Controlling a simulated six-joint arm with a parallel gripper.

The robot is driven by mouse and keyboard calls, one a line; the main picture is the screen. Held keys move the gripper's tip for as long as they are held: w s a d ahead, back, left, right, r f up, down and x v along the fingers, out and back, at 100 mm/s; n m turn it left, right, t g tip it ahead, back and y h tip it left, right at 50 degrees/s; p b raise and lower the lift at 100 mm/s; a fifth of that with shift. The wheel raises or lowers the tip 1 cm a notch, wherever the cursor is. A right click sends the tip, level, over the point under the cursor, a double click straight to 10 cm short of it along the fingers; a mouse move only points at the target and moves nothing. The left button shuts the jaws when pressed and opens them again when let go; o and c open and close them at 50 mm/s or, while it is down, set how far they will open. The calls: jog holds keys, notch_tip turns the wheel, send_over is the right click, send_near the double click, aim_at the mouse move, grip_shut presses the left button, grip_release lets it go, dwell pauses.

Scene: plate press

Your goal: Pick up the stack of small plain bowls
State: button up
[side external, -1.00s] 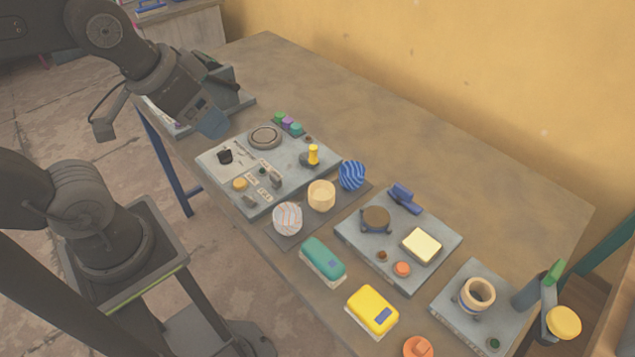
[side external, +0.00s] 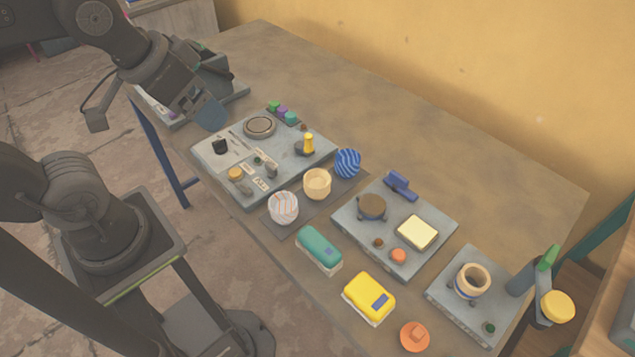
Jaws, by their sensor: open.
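The stack of small plain bowls (side external: 317,184) is cream coloured and stands upright on a dark mat (side external: 290,230) at the middle of the table. A white bowl stack with thin lines (side external: 283,208) stands to its lower left, and a blue striped one (side external: 348,163) to its upper right. How many bowls each stack holds cannot be told. My gripper (side external: 208,112) is open, up at the left of the picture, well apart from the bowls. Its fingers are partly hidden by its own body, and nothing shows in it.
A grey panel (side external: 222,150) with knobs and a round ring lies between my gripper and the bowls. A green block (side external: 319,247) and a yellow block (side external: 369,296) lie in front. Another grey plate (side external: 357,234) lies to the right. The table's back is clear.

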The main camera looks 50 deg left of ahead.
jog(key=m+g, duration=0.6)
jog(key=m, duration=1.2)
send_over(317, 178)
notch_tip(317, 178, down, 15)
notch_tip(317, 178, down, 14)
jog(key=shift+r, duration=0.1)
jog(key=shift+c, duration=0.3)
jog(key=c, duration=1)
jog(key=shift+r, duration=0.1)
